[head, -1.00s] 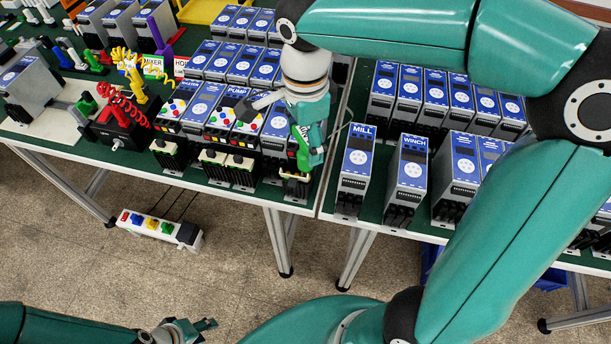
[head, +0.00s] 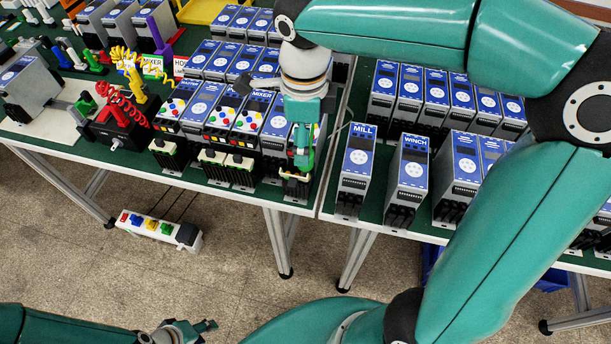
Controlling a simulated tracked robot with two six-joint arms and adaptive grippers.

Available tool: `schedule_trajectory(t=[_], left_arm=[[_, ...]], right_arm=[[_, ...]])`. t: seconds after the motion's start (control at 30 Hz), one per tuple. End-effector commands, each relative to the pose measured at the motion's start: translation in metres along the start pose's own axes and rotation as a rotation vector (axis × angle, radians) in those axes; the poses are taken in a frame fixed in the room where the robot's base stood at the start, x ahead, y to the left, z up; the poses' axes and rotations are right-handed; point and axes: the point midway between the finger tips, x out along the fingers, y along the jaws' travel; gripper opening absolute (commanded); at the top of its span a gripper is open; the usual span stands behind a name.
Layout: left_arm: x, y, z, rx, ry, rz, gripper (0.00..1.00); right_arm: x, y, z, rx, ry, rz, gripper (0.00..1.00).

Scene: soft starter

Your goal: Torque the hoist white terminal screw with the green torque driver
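My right gripper (head: 303,160) points down at the front right end of the left bench's starter row, over the last terminal block (head: 296,186). Its wrist hides the label of the unit there, so I cannot tell whether that is the hoist. The white terminal screw cannot be made out. A green part shows at the gripper, but I cannot tell whether it is the green torque driver or a finger. A red sign (head: 180,66) at the back is partly hidden. My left gripper (head: 205,326) is low at the bottom left, away from the bench; its finger gap is unclear.
Starters with coloured buttons (head: 247,122) stand close left of my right gripper, one labelled MIXER. MILL (head: 357,160) and WINCH (head: 409,172) units stand to the right, past a gap between benches. A red coiled cord (head: 124,103) is at left.

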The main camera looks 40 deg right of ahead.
Motion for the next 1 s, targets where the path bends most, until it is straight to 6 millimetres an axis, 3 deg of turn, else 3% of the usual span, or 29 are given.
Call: schedule_trajectory(t=[0.27,0.63,1.0], left_arm=[[0.0002,-0.0001,0.0,0.0,0.0,0.0,0.4],[0.0034,-0.0012,0.0,0.0,0.0,0.0,0.4],[0.0027,-0.001,0.0,0.0,0.0,0.0,0.4]], right_arm=[[-0.0002,-0.0001,0.0,0.017,0.0,0.0,0.38],[-0.0001,-0.0004,-0.0003,0.383,0.004,0.001,0.38],[-0.0006,-0.0005,-0.0003,0.373,0.004,0.001,0.39]])
